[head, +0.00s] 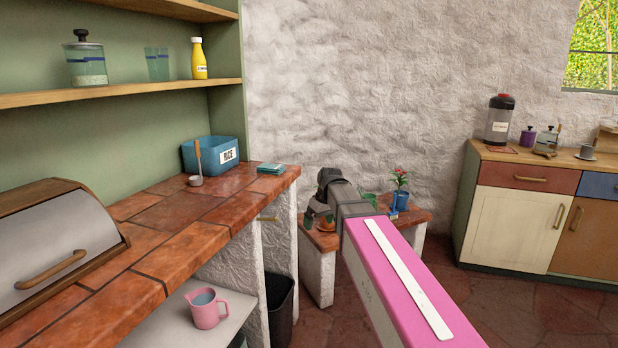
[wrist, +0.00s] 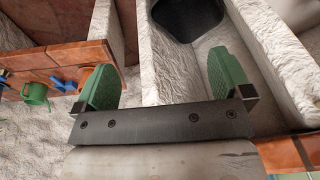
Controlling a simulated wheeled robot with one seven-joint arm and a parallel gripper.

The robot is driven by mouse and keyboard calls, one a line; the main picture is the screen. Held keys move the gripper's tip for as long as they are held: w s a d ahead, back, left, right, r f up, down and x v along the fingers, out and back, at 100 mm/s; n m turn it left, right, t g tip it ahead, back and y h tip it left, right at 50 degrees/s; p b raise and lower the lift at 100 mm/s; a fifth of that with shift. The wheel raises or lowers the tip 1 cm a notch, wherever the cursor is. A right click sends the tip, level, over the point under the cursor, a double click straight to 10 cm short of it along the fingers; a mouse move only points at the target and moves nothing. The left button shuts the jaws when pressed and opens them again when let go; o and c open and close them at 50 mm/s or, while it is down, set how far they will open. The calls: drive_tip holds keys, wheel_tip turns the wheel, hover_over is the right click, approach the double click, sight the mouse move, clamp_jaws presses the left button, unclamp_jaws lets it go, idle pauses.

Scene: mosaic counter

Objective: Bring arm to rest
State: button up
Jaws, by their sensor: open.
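My gripper shows in the wrist view (wrist: 163,82) with its two green fingers wide apart and nothing between them. Below the fingers are rough white walls and a gap. In the head view my pink arm reaches forward from the lower right. Its dark wrist is bent over the low tiled bench (head: 412,216) beyond the counter's end, and the wrist hides part of the gripper. I cannot tell the exact gap between gripper and bench.
The tiled counter (head: 165,240) at left holds a blue rice bin (head: 205,155), a ladle and a bread box (head: 60,245). A pink jug (head: 207,308) sits on the shelf below. A black bin (head: 281,308) stands at the counter's end. A potted flower (head: 400,190) is on the bench.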

drive_tip(key=s+d+f+m+h, duration=0.1)
drive_tip(key=s+d+f+m, duration=0.2)
drive_tip(key=s+d+f, duration=0.4)
drive_tip(key=s+d+f+m+g+h, duration=0.1)
drive_tip(key=s+d+f+m, duration=0.3)
drive_tip(key=s+d+f, duration=0.4)
wheel_tip(320, 180, down, 6)
drive_tip(key=s, duration=0.2)
drive_tip(key=shift+s, duration=0.35)
drive_tip(key=shift+f, duration=0.1)
